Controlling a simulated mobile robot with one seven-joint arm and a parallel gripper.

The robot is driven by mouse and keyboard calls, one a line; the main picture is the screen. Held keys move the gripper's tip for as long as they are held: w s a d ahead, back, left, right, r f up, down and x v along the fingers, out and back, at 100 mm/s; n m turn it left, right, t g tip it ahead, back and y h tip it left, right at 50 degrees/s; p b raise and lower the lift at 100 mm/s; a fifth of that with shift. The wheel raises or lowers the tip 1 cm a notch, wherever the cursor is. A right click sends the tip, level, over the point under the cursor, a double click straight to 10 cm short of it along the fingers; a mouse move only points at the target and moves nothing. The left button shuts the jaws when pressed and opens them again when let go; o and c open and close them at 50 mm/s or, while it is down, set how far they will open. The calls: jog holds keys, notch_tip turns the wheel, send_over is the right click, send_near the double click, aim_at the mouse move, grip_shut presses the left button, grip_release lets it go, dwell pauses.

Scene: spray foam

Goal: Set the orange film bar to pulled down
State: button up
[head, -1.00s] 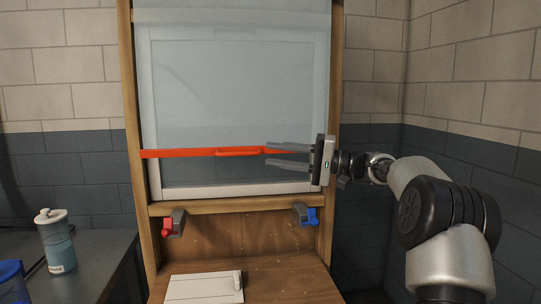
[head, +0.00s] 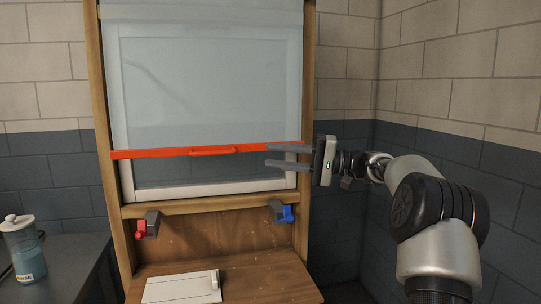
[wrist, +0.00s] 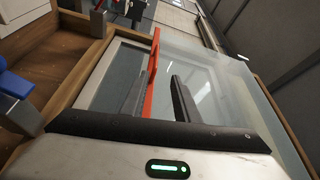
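The orange film bar (head: 150,154) runs level across the lower part of the framed window, with a small handle (head: 212,150) at its middle. A clear film (head: 205,80) covers the window above it. In the wrist view the bar (wrist: 152,80) appears between my two fingers. My gripper (head: 268,155) is open and empty at the right end of the bar, with its fingers pointing left. Its fingertips are to the right of the handle and apart from it. I cannot tell how far the fingers are in front of the bar.
A white board (head: 182,288) lies on the wooden shelf (head: 260,275). A bottle (head: 24,250) stands on the dark table at left. A wall corner is at right.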

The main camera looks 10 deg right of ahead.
jog(key=shift+v, duration=1.3)
jog(key=shift+p, duration=0.5)
